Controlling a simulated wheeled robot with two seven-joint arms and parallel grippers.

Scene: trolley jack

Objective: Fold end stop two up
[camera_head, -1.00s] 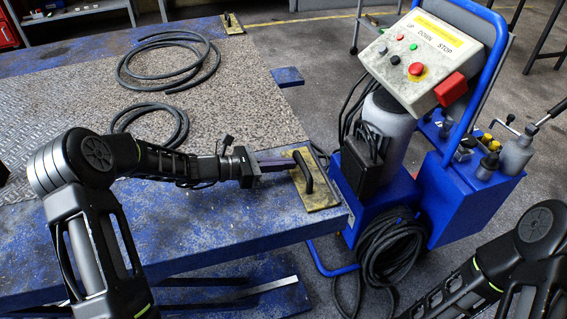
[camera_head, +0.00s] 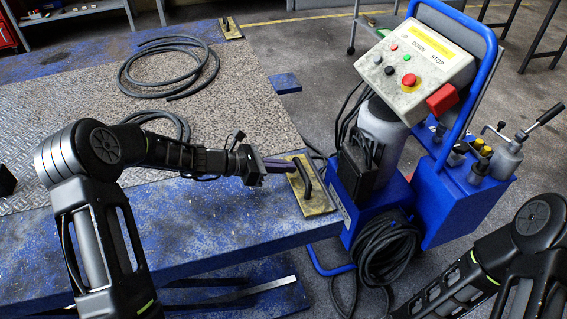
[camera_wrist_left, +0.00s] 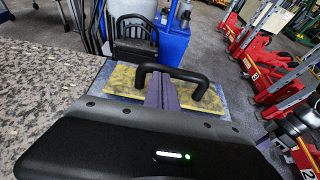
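The near end stop is a worn yellow plate (camera_head: 318,200) with a black looped handle (camera_head: 304,178), lying at the right edge of the blue platform (camera_head: 215,240). A similar end stop (camera_head: 230,30) is at the far corner. I cannot tell which one is number two. My left gripper (camera_head: 291,167) reaches in from the left, its purple fingers at the top of the near handle. In the left wrist view the fingers (camera_wrist_left: 160,92) lie close together and overlap the handle (camera_wrist_left: 190,78); whether they grip it cannot be told. My right gripper is out of view.
A blue trolley (camera_head: 450,195) with a control box (camera_head: 408,68) stands right beside the platform. Coiled black hose (camera_head: 385,245) hangs on it. Black cable coils (camera_head: 185,65) lie on the platform. In the left wrist view, red jacks (camera_wrist_left: 262,70) stand at the right.

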